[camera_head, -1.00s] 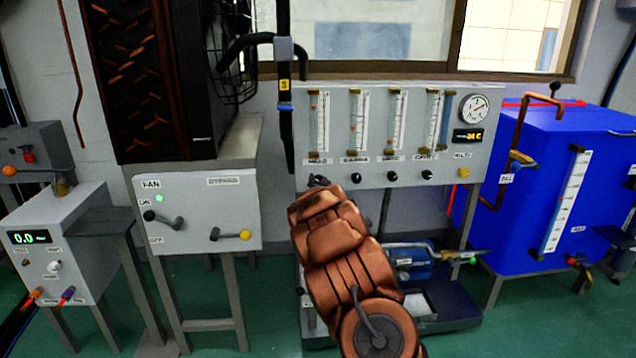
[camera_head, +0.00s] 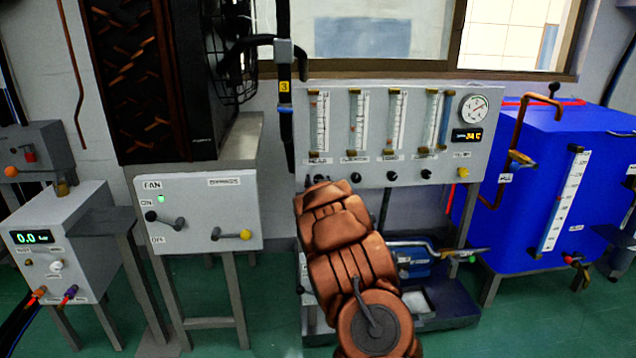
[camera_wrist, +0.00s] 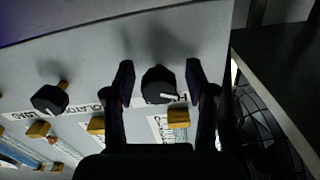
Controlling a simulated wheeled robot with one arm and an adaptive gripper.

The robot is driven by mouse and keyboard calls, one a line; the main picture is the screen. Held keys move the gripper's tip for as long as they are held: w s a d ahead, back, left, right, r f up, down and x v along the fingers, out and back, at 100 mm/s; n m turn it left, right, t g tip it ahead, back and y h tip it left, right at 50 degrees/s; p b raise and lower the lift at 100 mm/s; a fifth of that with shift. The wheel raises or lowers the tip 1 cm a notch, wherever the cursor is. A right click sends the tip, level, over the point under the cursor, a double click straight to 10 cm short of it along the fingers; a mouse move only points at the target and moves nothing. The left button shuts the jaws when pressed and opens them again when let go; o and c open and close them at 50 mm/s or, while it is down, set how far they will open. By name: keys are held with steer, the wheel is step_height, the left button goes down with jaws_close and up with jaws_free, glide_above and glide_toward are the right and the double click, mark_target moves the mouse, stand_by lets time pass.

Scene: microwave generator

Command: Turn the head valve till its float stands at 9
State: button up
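The head valve is a black round knob (camera_wrist: 158,86) with a white pointer mark, on the pale panel in the wrist view. My gripper (camera_wrist: 160,82) is open, with one dark finger on each side of this knob and a small gap visible on both sides. In the head view my arm hides the knob and the gripper. The head flowmeter tube (camera_head: 319,122) is the leftmost on the panel. A small reddish mark shows in its upper part, but its reading is too small to tell.
Several other black knobs (camera_head: 391,176) and tubes (camera_head: 397,120) stand to the right on the panel (camera_head: 480,150). A neighbouring knob (camera_wrist: 50,99) is clear of my fingers. A grey switch box (camera_head: 198,212) stands left, and a blue tank (camera_head: 530,160) right.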

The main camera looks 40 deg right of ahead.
stand_by(0.3)
steer(key=v, duration=1.2)
stand_by(0.8)
steer(key=s+a+r+n+g+y+p, duration=0.1)
steer(key=s+a+r+g+y+p, duration=0.2)
steer(key=a+r+p, duration=0.5)
steer(key=s+a+r+n+g+y+p, duration=0.1)
steer(key=s+a+r+g+y+p, duration=0.25)
steer(key=a+p, duration=0.5)
steer(key=s+a+r+n+g+y+p, duration=0.1)
steer(key=s+a+r+n+g+p, duration=0.1)
steer(key=s+a+r+p, duration=0.65)
steer(key=s+a+r+n+g+y+p, duration=0.1)
steer(key=s+a+r+n+g+p, duration=0.1)
steer(key=s+a+r+g+p, duration=0.2)
steer(key=s+a+r+n+g+y+p, duration=0.2)
steer(key=s+a+r+p, duration=0.5)
steer(key=s+a, duration=0.9)
steer(key=s+r+n+g, duration=0.1)
steer(key=s+r, duration=0.2)
steer(key=s, duration=0.2)
steer(key=shift+g, duration=0.35)
